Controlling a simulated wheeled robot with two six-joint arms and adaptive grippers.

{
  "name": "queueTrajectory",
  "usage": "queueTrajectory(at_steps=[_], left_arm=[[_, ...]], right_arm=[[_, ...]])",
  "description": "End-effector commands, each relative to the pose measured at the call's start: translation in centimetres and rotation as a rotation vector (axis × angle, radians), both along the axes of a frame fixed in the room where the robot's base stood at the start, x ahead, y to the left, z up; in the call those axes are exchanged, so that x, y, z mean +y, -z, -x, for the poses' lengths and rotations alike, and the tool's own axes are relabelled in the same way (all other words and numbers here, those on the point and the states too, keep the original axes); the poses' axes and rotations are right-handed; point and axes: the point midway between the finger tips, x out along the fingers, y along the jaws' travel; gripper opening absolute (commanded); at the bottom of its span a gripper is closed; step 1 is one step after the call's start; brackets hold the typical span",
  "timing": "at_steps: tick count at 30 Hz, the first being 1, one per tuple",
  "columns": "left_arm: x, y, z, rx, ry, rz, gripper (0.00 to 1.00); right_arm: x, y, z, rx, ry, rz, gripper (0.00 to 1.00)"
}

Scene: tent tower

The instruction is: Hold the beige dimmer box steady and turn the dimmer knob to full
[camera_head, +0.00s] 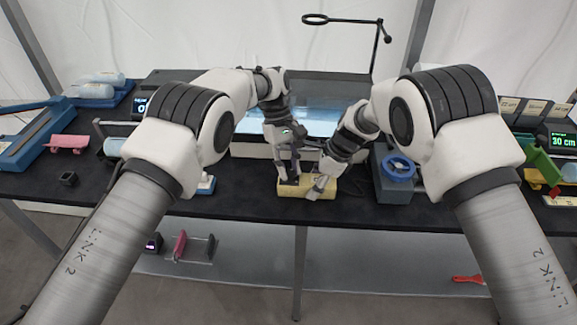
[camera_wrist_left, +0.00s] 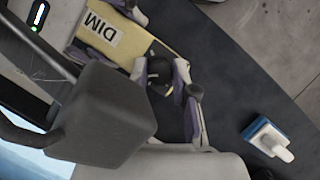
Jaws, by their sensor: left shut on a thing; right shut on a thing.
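The beige dimmer box (camera_head: 325,192) sits near the front edge of the black table. In the left wrist view the box (camera_wrist_left: 140,48) shows a white label reading "DIM" and a dark knob (camera_wrist_left: 158,67). My left gripper (camera_head: 288,180) is at the left part of the box. In its wrist view its two fingers (camera_wrist_left: 162,78) are around the knob, shut on it. My right gripper (camera_head: 317,187) reaches in from the right and is shut on the box. Its fingertips partly show at the box's edge in the wrist view. The knob's setting cannot be read.
A lit glass-fronted case (camera_head: 325,125) is behind. A blue-and-white object (camera_head: 206,184) lies left, also in the wrist view (camera_wrist_left: 267,138). The table edge is close in front.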

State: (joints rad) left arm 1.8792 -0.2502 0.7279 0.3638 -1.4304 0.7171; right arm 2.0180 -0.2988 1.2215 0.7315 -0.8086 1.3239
Motion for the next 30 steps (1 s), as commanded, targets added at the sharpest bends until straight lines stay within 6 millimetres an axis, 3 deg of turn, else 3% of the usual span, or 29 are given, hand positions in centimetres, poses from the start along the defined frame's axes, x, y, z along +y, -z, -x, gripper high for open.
queueTrajectory(at_steps=[6,7,9,20,30], left_arm=[[-0.1,0.1,0.1,0.002,-0.001,0.000,0.00],[-0.1,0.1,0.1,0.002,-0.001,0.000,0.34],[-0.1,0.1,0.1,0.002,-0.001,0.000,0.52],[0.1,-0.5,-0.2,0.001,-0.002,0.000,0.52],[1.4,-5.9,-2.2,-0.001,-0.001,0.002,0.52]], right_arm=[[0.0,0.0,-0.1,-0.002,0.001,-0.001,0.14],[0.0,0.0,-0.1,-0.002,0.001,-0.001,0.14],[0.0,0.0,-0.1,-0.002,0.001,-0.001,0.14],[0.0,0.0,0.0,0.000,0.000,0.000,0.14],[0.0,0.0,0.0,0.000,0.000,0.000,0.14]])
